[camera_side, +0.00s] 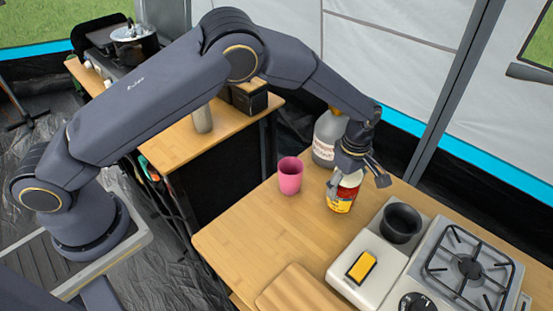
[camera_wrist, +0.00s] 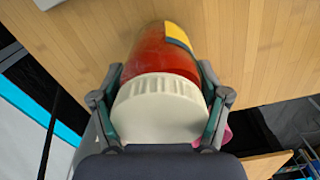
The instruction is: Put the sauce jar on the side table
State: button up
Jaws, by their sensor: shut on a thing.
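The sauce jar (camera_side: 343,194) is red with a yellow label and a white lid. It is at the far part of the wooden table with the stove, near the pink cup. My gripper (camera_side: 360,178) is shut on it from above, near the lid. In the wrist view the white lid (camera_wrist: 160,108) sits between the two fingers (camera_wrist: 160,100), with the red body beyond it. I cannot tell whether the jar touches the table. The side table (camera_side: 190,142) appears to be the lower wooden-topped unit at the left, behind my arm.
A pink cup (camera_side: 290,176) and a large bottle (camera_side: 326,138) stand close to the jar. A grey cylinder (camera_side: 202,118) and a dark box (camera_side: 250,97) stand on the left unit.

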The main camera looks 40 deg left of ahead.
jog(key=shift+f, duration=0.8)
jog(key=shift+f, duration=0.1)
jog(key=o, duration=1.8)
jog(key=shift+f, duration=0.1)
jog(key=shift+c, duration=0.2)
